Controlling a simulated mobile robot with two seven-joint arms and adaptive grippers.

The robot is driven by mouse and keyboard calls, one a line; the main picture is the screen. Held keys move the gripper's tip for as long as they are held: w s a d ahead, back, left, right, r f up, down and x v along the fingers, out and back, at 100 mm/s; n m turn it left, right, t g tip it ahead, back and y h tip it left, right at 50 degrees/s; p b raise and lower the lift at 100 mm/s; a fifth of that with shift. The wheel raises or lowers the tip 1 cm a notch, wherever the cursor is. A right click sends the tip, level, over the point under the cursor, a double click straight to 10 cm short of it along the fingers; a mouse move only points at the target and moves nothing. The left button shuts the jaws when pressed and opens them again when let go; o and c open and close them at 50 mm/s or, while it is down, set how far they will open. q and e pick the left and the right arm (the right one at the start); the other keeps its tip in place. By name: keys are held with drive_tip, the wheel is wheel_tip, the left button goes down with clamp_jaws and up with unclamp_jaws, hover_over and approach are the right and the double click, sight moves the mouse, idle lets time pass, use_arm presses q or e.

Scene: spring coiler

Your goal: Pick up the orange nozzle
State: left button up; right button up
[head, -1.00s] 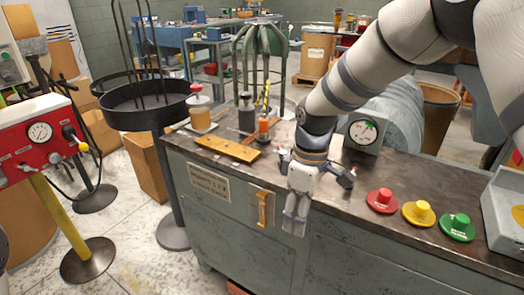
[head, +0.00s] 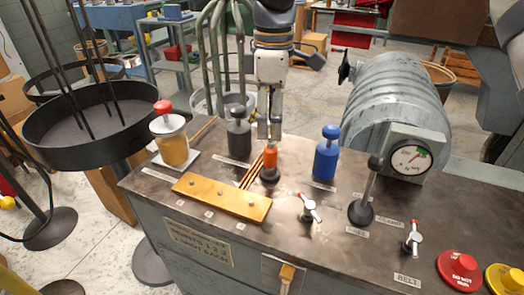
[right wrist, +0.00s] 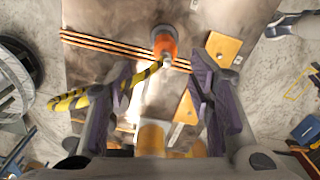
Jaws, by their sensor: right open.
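The orange nozzle (head: 270,160) stands upright on a dark round base on the dark bench top. In the right wrist view the nozzle (right wrist: 165,44) shows beyond the fingertips, roughly centred between them. My right gripper (head: 269,130) points down just behind and above the nozzle in the head view. In the right wrist view its two purple-padded fingers (right wrist: 163,78) are spread wide with nothing held between them. Whether any finger touches the nozzle cannot be seen. My left gripper is not in view.
A dark bottle (head: 238,138) and a blue bottle (head: 326,155) flank the nozzle. A red-capped amber jar (head: 172,142) stands farther left. A yellow bar (head: 222,197) lies in front. Levers and a gauge (head: 410,157) are right. A black-yellow striped hose (right wrist: 75,99) passes the left finger.

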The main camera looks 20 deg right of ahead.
sight(270, 148)
drive_tip(key=f, duration=0.9)
drive_tip(key=shift+s+a+f, duration=0.2)
drive_tip(key=shift+s+f, duration=0.05)
drive_tip(key=shift+s, duration=0.05)
drive_tip(key=shift+r, duration=0.1)
clamp_jaws()
